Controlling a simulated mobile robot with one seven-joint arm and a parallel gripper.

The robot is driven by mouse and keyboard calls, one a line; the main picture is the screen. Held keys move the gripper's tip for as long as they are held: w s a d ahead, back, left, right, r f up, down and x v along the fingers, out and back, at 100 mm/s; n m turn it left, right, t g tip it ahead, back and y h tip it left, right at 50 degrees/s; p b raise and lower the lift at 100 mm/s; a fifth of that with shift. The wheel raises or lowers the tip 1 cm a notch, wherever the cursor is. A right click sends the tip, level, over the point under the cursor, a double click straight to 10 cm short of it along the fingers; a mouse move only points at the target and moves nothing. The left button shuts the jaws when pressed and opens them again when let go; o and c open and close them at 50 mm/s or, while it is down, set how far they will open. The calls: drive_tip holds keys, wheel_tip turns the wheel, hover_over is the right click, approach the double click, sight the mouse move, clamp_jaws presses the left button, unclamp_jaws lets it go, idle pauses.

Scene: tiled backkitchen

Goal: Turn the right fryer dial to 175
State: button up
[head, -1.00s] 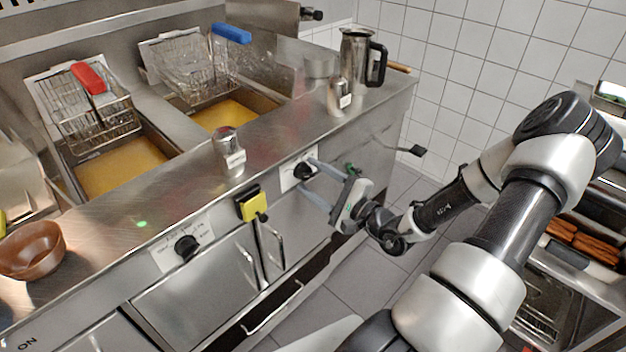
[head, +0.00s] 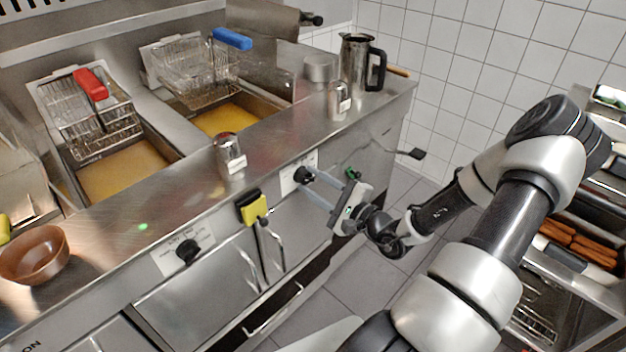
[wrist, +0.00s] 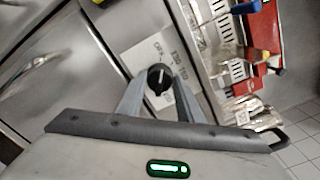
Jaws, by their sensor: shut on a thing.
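The right fryer dial (head: 303,175) is a black knob on a pale plate on the counter's front panel. In the wrist view the black dial (wrist: 158,76) has a white pointer line, and OFF and numbers are printed on the plate beside it. Which number the line points at I cannot tell. My gripper (head: 308,178) has its two grey fingers shut on the dial, one on each side; it also shows in the wrist view (wrist: 157,84). The left fryer dial (head: 187,251) is a similar black knob on its own plate, apart from my gripper.
A yellow item (head: 252,207) hangs on the front panel between the dials, near door handles. On the counter stand a shaker (head: 229,154), another shaker (head: 339,98), a steel jug (head: 355,62) and a brown bowl (head: 34,255). Fryer baskets sit behind. Floor to the right is open.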

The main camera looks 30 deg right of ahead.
drive_tip(key=m+p, duration=0.5)
drive_tip(key=m, duration=0.1)
drive_tip(key=shift+r, duration=0.2)
drive_tip(key=m+p, duration=0.2)
drive_tip(key=m, duration=0.1)
drive_tip(key=shift+m, duration=0.3)
drive_tip(key=m+p, duration=0.2)
drive_tip(key=m, duration=0.1)
drive_tip(key=shift+d+m, duration=0.1)
drive_tip(key=shift+m, duration=0.3)
drive_tip(key=m+p, duration=0.1)
drive_tip(key=m, duration=0.3)
drive_tip(key=shift+f, duration=0.15)
drive_tip(key=shift+d+f+m+p, duration=0.1)
drive_tip(key=shift+m+p, duration=0.7)
drive_tip(key=shift+m, duration=1.7)
drive_tip(key=o, duration=1)
